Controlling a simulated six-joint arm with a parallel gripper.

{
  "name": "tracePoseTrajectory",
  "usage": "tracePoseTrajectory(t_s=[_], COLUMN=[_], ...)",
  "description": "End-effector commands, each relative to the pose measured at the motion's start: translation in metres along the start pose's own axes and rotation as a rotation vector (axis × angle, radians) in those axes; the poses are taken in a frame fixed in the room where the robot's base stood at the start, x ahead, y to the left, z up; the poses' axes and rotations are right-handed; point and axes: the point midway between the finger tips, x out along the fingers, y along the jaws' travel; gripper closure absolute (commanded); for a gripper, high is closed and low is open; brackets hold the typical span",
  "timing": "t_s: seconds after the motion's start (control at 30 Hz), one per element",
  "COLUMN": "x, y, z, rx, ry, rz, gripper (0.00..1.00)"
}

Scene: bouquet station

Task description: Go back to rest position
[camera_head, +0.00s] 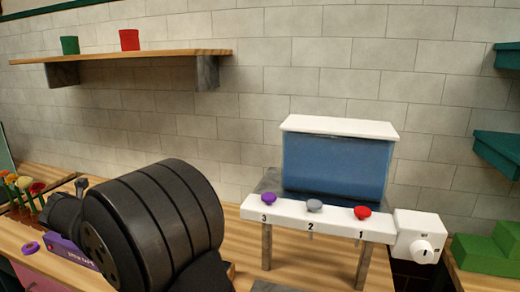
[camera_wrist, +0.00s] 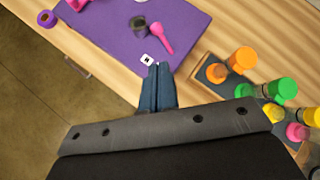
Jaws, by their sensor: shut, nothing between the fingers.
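My gripper (camera_wrist: 159,72) shows in the wrist view with its two blue-grey fingers together and nothing between them. It is above the front part of a wooden counter, with the fingertips near the lower edge of a purple mat (camera_wrist: 185,25). A small white block with a dark mark (camera_wrist: 147,60) appears just beyond the fingertips; I cannot tell the height gap. In the head view my black arm fills the lower left, and the gripper's fingers cannot be made out there.
A pink spoon-like item (camera_wrist: 160,37) lies on the mat. Colored capped jars (camera_wrist: 243,58) stand at the right. A blue-fronted dispenser (camera_head: 335,168) has three knobs. A wall shelf (camera_head: 130,56) holds green and red cups. Flowers (camera_head: 24,185) stand at far left.

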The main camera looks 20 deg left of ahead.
Motion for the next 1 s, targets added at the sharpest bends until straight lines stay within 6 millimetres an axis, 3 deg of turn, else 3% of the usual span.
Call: tracePoseTrajectory(t_s=[0.3,0.73,1.0], x=[0.062,0.075,0.068], y=[-0.010,-0.027,-0.029], z=[-0.009,-0.015,-0.020], rx=[0.003,0.123,0.156], ry=[-0.002,-0.146,-0.189], rz=[-0.001,0.084,0.107], gripper=[1.00,1.00,1.00])
